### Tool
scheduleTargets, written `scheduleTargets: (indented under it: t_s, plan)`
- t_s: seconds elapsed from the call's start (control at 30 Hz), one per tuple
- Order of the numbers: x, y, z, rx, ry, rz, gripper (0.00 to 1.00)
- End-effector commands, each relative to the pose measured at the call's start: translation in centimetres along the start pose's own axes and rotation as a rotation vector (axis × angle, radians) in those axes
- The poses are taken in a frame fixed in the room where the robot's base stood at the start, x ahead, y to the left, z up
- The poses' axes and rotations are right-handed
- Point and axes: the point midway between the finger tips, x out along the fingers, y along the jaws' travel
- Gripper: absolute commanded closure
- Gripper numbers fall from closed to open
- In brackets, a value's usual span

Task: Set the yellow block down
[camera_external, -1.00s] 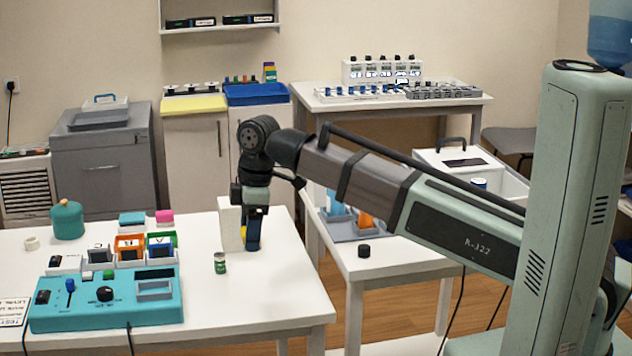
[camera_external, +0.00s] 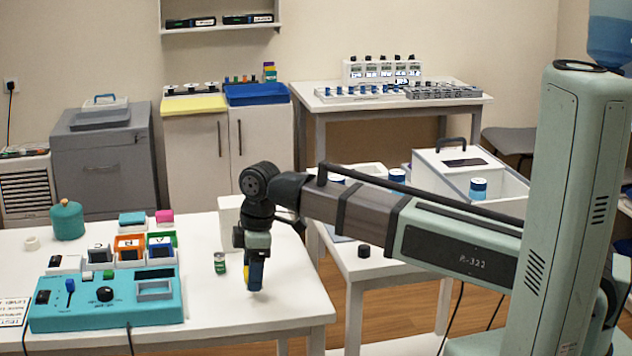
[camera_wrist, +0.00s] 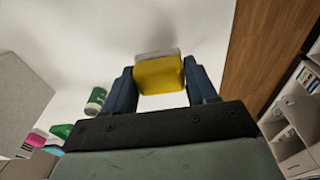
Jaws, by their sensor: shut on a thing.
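My gripper (camera_external: 254,277) is over the white table near its right edge. In the wrist view its two blue fingers (camera_wrist: 161,86) are on either side of the yellow block (camera_wrist: 160,75), shut on it. The block has a yellow face and a pale strip along its far edge. In the external view only a thin yellow sliver of the block (camera_external: 247,278) shows beside the fingers. The block is close to the tabletop; I cannot tell whether it touches.
A green can (camera_external: 220,263) stands just left of my gripper. A white upright box (camera_external: 229,225) is behind it. A teal control panel (camera_external: 106,304) and several coloured bins are further left. The tabletop in front is bare, and the table's right edge (camera_external: 326,290) is near.

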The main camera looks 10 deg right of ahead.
Motion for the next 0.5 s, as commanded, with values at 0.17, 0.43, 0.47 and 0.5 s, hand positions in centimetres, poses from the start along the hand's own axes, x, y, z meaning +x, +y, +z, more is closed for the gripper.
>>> scheduleTargets:
  t_s: [0.17, 0.43, 0.47, 0.5]
  plan:
    - [2.1, 0.0, 0.3, 0.000, -0.001, -0.001, 0.72]
    - [2.8, 0.0, 0.3, 0.000, 0.001, 0.001, 0.72]
    - [2.8, 0.0, 0.3, 0.000, 0.001, 0.000, 0.72]
    - [2.8, 0.0, 0.3, 0.000, 0.001, 0.000, 0.72]
